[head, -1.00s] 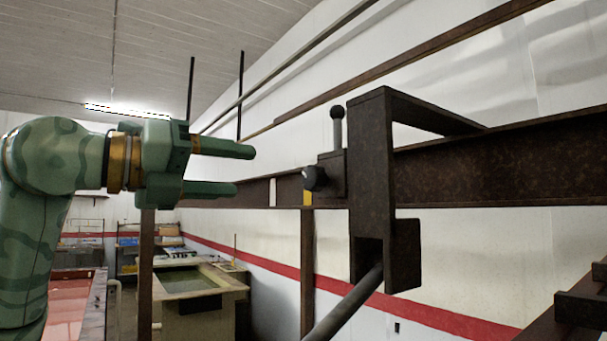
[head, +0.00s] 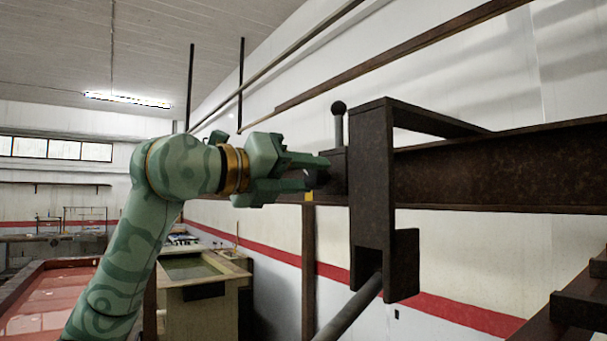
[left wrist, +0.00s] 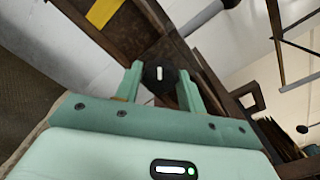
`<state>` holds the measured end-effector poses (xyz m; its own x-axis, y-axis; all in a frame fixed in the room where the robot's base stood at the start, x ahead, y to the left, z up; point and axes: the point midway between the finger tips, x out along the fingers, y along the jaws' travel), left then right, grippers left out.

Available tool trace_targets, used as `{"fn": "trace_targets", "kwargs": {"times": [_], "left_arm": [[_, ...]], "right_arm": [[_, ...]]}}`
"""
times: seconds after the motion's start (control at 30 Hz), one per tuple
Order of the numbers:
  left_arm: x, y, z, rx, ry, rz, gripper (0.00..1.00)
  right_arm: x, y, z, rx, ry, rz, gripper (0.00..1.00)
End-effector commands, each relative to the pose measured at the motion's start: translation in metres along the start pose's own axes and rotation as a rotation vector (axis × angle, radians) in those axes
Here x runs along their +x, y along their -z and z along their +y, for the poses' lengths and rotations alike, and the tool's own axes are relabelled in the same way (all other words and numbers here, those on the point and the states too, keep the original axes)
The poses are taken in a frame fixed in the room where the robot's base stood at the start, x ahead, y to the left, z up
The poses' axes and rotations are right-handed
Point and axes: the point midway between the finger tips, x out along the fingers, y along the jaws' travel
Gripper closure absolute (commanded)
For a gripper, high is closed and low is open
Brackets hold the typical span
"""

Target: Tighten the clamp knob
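The dark clamp (head: 370,190) hangs on the brown rail (head: 500,165) in the head view, with an upright ball-ended lever (head: 339,120) on its left side. The clamp knob (left wrist: 159,75) is dark and round with a white mark, seen end-on in the left wrist view. In the head view my gripper mostly hides it. My left gripper (head: 318,173) reaches in from the left with its fingers apart, one above the other. In the left wrist view the fingers (left wrist: 160,85) lie on either side of the knob; I cannot tell whether they touch it. My right gripper is out of view.
A grey rod (head: 352,308) slants down from the clamp's lower end. Dark beam parts (head: 580,310) stand at the lower right. A yellow mark (left wrist: 103,12) is on the rail side. A bench with a basin (head: 200,280) is far below.

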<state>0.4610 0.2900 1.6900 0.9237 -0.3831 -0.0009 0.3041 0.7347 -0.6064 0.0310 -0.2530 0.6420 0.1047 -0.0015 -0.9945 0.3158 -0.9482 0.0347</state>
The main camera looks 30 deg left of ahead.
Motion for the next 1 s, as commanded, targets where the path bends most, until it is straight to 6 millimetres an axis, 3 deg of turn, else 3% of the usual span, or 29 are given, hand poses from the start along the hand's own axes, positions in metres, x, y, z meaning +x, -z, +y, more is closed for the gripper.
{"fn": "trace_targets", "kwargs": {"times": [0.03,0.1,0.57,1.0], "left_arm": [[0.0,0.0,0.0,0.0,0.0,0.0,0.75],[0.0,0.0,0.0,0.0,0.0,0.0,0.86],[0.0,-0.001,-0.001,0.094,-0.002,0.001,0.86],[0.0,-0.001,-0.002,0.469,-0.002,0.001,0.86]], "right_arm": [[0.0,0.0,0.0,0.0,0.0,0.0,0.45],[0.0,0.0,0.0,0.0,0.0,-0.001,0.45],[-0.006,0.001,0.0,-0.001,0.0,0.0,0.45],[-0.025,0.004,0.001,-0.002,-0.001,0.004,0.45]]}}
